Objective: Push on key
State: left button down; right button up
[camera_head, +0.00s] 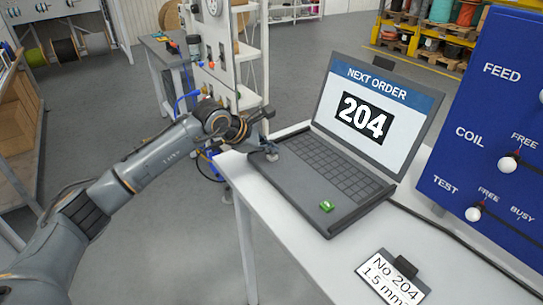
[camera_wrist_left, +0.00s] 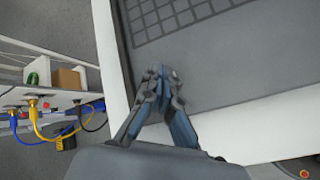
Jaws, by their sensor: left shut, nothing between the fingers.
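The laptop (camera_head: 290,189) stands open on the white table (camera_head: 283,234), its screen (camera_head: 369,112) reading "NEXT ORDER 204". A green key (camera_head: 327,206) sits on the front right part of its base. My left gripper (camera_head: 272,152) is shut and empty at the laptop's left end, apart from the green key. In the left wrist view, the closed fingertips (camera_wrist_left: 160,72) are over the bare edge strip of the laptop (camera_wrist_left: 215,75), beside the keyboard (camera_wrist_left: 180,18). I cannot tell whether they touch it. The green key is not clearly visible there. My right gripper is not in view.
A blue panel (camera_head: 455,190) with white knobs marked FEED, COIL and TEST stands at the right. A label card (camera_head: 391,281) reading "No 204, 1.5 mm" lies on the table in front. A white rack (camera_head: 228,55) with cables stands behind my left arm.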

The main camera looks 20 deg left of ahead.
aim_at(270, 157)
pick_arm(q)
jog(key=shift+f+b, duration=0.3)
jog(key=shift+f, duration=0.05)
jog(key=shift+r, duration=0.5)
jog(key=shift+r+p, duration=1.15)
jog(key=shift+r, duration=1.8)
jog(key=shift+f, duration=0.1)
